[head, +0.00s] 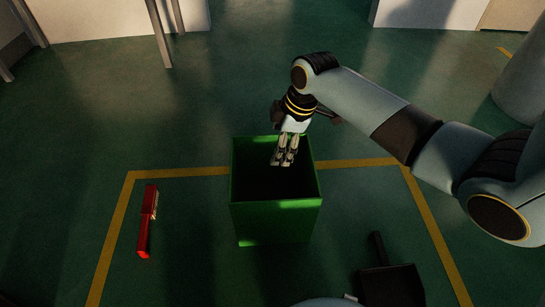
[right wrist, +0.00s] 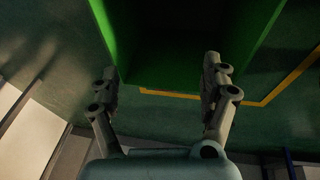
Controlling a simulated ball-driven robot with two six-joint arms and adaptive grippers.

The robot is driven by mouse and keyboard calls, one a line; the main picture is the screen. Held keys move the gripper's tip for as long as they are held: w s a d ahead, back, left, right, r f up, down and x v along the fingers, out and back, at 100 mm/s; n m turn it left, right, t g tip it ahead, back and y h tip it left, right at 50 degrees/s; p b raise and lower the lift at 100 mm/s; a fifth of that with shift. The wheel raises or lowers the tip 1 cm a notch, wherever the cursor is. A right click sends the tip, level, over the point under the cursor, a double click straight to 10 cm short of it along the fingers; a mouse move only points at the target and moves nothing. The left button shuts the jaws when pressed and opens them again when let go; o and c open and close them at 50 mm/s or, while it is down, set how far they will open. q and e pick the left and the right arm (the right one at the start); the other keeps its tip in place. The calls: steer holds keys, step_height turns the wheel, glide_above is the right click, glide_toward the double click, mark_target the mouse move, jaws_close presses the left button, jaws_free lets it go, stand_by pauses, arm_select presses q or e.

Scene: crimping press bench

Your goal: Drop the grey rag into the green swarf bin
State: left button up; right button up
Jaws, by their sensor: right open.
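The green swarf bin (head: 276,224) stands upright on the floor in the middle of the head view, its inside mostly in deep shadow. My right gripper (head: 284,163) points down over the bin's opening, near its far side. In the right wrist view its two fingers (right wrist: 160,78) are spread with nothing between them, and the green bin wall (right wrist: 119,35) is just beyond. I see no grey rag in either view; the dark inside of the bin could hide it. My left gripper is not in view.
A red brush-like tool (head: 147,222) lies on the floor left of the bin. A black dustpan (head: 391,286) lies at the lower right. A yellow line (head: 119,222) marks the floor around them. A grey cylinder (head: 526,72) stands at the far right. Floor left of the bin is mostly clear.

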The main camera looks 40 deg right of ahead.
steer(key=v, duration=1.1)
steer(key=shift+r, duration=0.3)
steer(key=shift+s, duration=0.1)
